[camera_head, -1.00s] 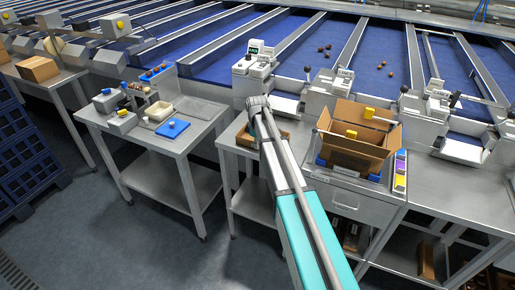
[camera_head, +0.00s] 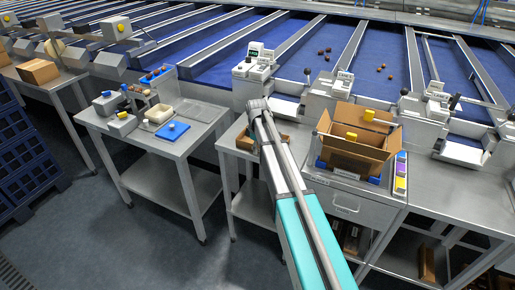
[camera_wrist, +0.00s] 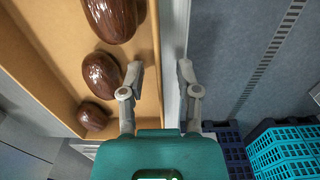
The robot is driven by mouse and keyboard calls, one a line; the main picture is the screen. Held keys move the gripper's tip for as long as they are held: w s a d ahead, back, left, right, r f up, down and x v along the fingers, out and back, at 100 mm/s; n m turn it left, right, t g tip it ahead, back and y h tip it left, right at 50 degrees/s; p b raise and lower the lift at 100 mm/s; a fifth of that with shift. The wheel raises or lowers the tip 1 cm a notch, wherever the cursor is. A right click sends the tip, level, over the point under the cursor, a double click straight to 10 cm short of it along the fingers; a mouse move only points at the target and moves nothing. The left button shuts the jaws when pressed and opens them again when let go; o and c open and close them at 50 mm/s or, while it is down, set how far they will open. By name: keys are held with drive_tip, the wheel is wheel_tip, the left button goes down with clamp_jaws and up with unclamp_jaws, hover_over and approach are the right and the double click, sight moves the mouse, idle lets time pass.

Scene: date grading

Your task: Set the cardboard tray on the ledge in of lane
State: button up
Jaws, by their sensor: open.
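The cardboard tray (camera_wrist: 42,42) is at the left of the wrist view, with large glossy brown dates (camera_wrist: 103,75) in it. In the head view part of the tray (camera_head: 245,142) shows on the steel table, mostly hidden behind my arm. My gripper (camera_wrist: 161,72) is open and holds nothing. I cannot tell whether a finger touches the tray. The fingers are hidden in the head view.
An open cardboard box (camera_head: 350,155) stands on the bench right of my arm. A side table (camera_head: 190,140) at left holds small tools and a blue pad. Blue lanes (camera_head: 235,62) with some dates run behind. Dark blue crates (camera_head: 30,160) stand at the far left.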

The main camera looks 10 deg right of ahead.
drive_tip(key=shift+r, duration=0.1)
wheel_tip(320, 180, up, 12)
drive_tip(key=p, duration=1.2)
drive_tip(key=shift+s, duration=0.15)
idle(0.7)
drive_tip(key=s+m, duration=1)
drive_tip(key=s, duration=1.8)
drive_tip(key=shift+s+m, duration=0.4)
